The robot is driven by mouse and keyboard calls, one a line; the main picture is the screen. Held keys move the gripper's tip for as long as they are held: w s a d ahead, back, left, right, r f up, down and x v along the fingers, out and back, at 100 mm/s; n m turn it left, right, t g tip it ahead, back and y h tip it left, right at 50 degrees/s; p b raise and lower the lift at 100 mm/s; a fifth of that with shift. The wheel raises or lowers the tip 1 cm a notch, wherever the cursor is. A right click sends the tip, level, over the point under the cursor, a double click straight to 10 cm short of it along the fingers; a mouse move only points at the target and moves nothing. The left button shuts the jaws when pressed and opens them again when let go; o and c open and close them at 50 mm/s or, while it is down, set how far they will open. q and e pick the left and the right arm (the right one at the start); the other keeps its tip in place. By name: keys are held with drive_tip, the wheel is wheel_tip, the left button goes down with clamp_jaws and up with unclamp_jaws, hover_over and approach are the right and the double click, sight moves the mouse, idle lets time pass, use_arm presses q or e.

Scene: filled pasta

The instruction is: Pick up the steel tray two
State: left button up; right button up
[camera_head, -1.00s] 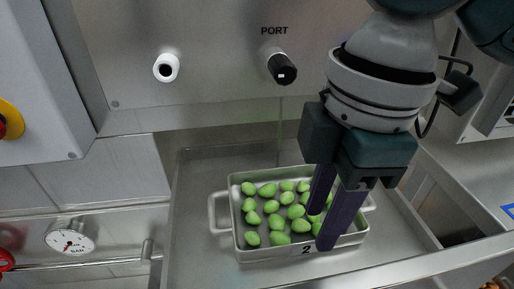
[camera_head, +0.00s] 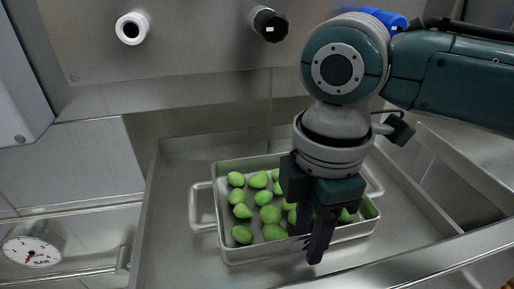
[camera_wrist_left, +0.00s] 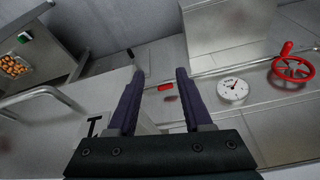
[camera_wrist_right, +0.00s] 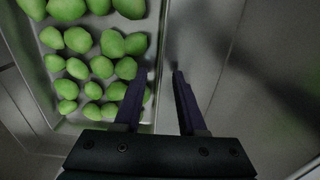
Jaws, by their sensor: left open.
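The steel tray two (camera_head: 240,253) is a shallow metal tray with side handles, holding several green filled pasta pieces (camera_head: 270,214). It sits in a steel basin in the head view and fills the left of the right wrist view (camera_wrist_right: 153,118). My right gripper (camera_head: 310,236) is at the tray's front wall and hides most of its number label. Its fingers (camera_wrist_right: 160,78) are apart, with the tray's rim seeming to run between them; contact is unclear. My left gripper (camera_wrist_left: 157,75) is open and empty, away from the tray, and is outside the head view.
The basin (camera_head: 160,215) has a raised front rail and side walls around the tray. A white port (camera_head: 132,28) and a black port (camera_head: 269,24) stick out of the panel above. A pressure gauge (camera_head: 31,252) and pipe are at lower left. The left wrist view shows a red valve wheel (camera_wrist_left: 293,69).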

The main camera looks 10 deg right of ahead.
drive_tip(key=shift+f, duration=0.25)
clamp_jaws()
drive_tip(key=shift+r, duration=0.1)
idle(1.2)
